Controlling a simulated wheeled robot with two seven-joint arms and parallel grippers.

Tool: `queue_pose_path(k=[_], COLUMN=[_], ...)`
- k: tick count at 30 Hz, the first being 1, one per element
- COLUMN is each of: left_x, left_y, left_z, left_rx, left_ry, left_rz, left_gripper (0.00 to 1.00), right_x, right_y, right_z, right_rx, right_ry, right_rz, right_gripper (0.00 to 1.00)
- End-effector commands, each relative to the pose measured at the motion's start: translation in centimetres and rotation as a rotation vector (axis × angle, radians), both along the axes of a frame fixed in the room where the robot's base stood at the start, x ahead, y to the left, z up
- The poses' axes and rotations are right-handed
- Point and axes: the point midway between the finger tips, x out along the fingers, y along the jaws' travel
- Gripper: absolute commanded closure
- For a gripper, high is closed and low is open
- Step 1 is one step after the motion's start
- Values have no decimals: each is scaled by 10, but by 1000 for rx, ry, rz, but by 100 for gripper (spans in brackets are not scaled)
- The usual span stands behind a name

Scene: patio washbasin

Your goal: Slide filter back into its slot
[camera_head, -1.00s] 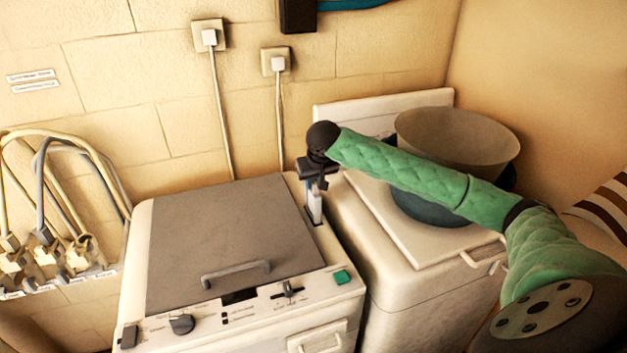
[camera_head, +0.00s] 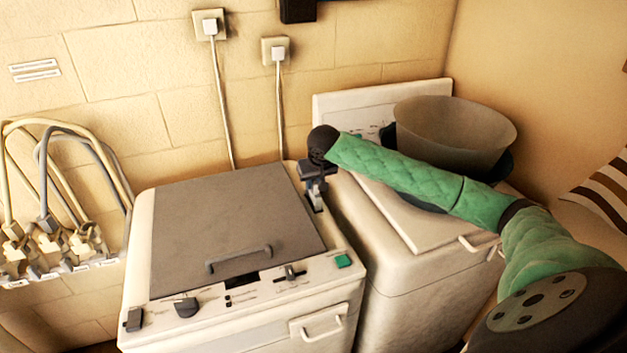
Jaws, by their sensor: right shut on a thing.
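My right gripper (camera_head: 316,186) is shut on the filter (camera_head: 317,202), a narrow pale grey piece. It holds the filter upright at the right edge of the left machine's top, beside the grey lid (camera_head: 225,225). The filter's lower end meets a dark narrow slot (camera_head: 321,211) in the white top of the machine (camera_head: 345,246). Its lower part appears to be inside the slot; how deep is hard to tell. The dark fingers hide the filter's upper part. My left gripper is not in view.
Hoses and taps (camera_head: 60,240) are at the left wall. Two plugged cables (camera_head: 280,110) hang behind. The grey lid is clear.

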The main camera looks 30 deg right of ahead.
Motion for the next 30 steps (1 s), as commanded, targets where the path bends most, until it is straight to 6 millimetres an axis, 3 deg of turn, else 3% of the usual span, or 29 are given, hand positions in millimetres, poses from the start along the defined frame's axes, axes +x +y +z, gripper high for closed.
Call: queue_pose_path(k=[12, 26, 27, 30], left_x=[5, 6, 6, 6], left_y=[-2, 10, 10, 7], left_z=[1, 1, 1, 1], left_rx=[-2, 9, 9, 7], left_ry=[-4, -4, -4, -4], left_rz=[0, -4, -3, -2], left_gripper=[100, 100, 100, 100], right_x=[5, 6, 6, 6], right_y=[-6, -7, -7, -7], right_z=[-17, -20, -20, -20], right_rx=[0, 0, 0, 0], right_ry=[0, 0, 0, 0], right_rz=[0, 0, 0, 0], right_gripper=[100, 100, 80, 61])
